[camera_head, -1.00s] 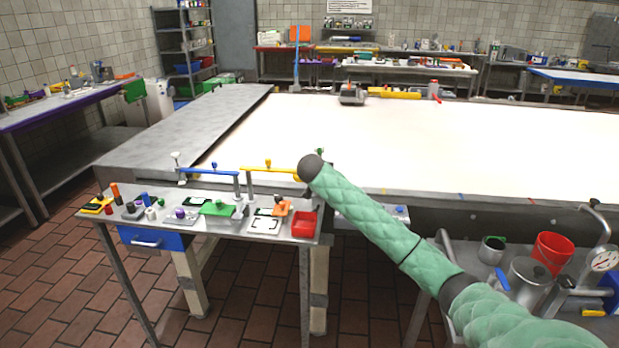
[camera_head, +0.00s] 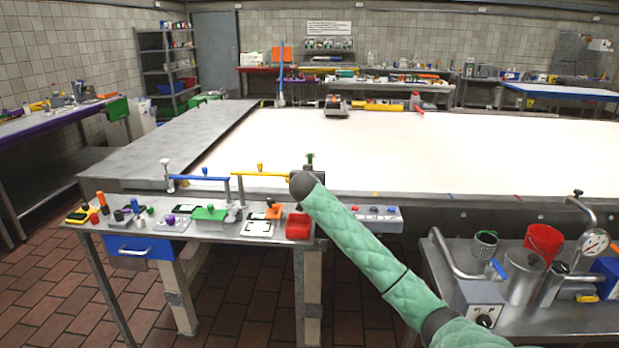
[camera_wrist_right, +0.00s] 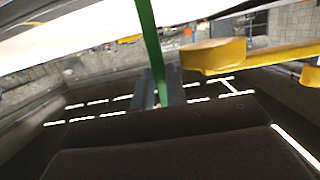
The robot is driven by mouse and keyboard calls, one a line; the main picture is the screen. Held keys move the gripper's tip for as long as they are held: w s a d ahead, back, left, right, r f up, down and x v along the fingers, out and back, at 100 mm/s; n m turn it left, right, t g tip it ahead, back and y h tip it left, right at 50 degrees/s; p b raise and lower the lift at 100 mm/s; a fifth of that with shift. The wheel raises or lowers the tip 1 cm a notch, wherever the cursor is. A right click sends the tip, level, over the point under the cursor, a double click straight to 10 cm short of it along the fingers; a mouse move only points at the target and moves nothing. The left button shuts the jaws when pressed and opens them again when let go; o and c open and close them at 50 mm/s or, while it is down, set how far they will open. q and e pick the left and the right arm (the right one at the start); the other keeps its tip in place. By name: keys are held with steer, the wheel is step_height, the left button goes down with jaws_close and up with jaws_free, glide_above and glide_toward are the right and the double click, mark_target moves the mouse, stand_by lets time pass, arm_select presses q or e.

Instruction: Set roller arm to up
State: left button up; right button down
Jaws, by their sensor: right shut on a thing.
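A jointed arm runs along the near edge of the white table, with a blue bar (camera_head: 204,178) on the left and a yellow bar (camera_head: 262,175) on the right. Both bars lie about level. In the right wrist view, the yellow bar (camera_wrist_right: 270,58) ends in a round disc beside a thin green rod (camera_wrist_right: 148,45). My right gripper (camera_wrist_right: 160,90) is shut on this green rod. In the head view the rod's green top (camera_head: 310,157) shows just above my gripper, whose fingers are mostly hidden by my arm. My left gripper is out of view.
A small bench (camera_head: 180,226) with a red tray (camera_head: 298,226) and small tools stands below the arm. A control box (camera_head: 370,214) is on the table's front. At right, a bench (camera_head: 540,320) holds pots and a red bucket (camera_head: 543,242). The white tabletop (camera_head: 400,140) is mostly clear.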

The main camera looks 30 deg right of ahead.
steer(key=shift+a+f, duration=0.1)
steer(key=shift+f, duration=0.1)
steer(key=c, duration=1.4)
jaws_free()
steer(key=shift+r, duration=0.15)
